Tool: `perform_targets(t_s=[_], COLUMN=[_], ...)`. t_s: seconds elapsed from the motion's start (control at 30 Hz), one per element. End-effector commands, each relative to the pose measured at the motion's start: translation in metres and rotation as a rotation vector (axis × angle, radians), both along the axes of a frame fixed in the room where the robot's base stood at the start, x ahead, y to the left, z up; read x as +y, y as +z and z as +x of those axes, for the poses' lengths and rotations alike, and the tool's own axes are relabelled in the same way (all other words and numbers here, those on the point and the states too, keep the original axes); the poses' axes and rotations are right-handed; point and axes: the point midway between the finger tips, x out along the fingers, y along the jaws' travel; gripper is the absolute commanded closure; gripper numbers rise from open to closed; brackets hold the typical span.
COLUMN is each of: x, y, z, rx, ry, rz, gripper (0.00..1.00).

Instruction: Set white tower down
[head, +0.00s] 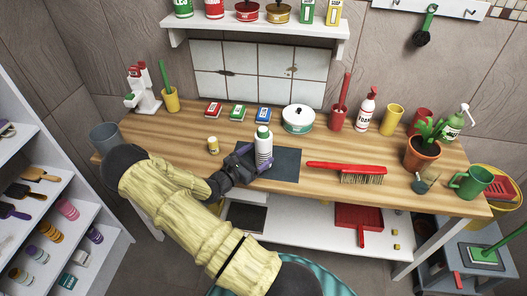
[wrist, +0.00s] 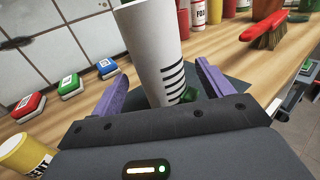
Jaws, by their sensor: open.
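The white tower (head: 264,148) is a tall white cylinder with a green top, standing on the dark grey mat (head: 286,164) on the wooden worktop. In the wrist view the white tower (wrist: 154,45) shows black stripes, appears tilted, and its upper end is cut off by the frame. My gripper (head: 254,158) is at the tower, its purple fingers open on either side of it; the wrist view shows the gripper (wrist: 163,75) with a gap beside the right finger. The tower's lower end is partly hidden by the gripper body.
A yellow jar (head: 213,145) stands left of the mat. A red brush (head: 345,168) lies close to its right. A potted plant (head: 422,152) and green mug (head: 471,182) are at the right.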

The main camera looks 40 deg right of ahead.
Motion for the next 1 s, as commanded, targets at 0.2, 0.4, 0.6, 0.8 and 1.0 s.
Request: perform_targets(t_s=[0.2,0.4,0.6,0.8,1.0], x=[0.000,-0.009,-0.037,-0.051,-0.052], y=[0.000,0.001,0.000,-0.002,-0.002], z=[0.000,0.001,0.004,0.007,0.006], rx=[0.000,0.000,0.000,0.000,0.000], ry=[0.001,-0.001,0.000,0.003,0.001], rz=[0.000,-0.001,-0.001,0.000,0.000], gripper=[0.21,0.21,0.21,0.21,0.21])
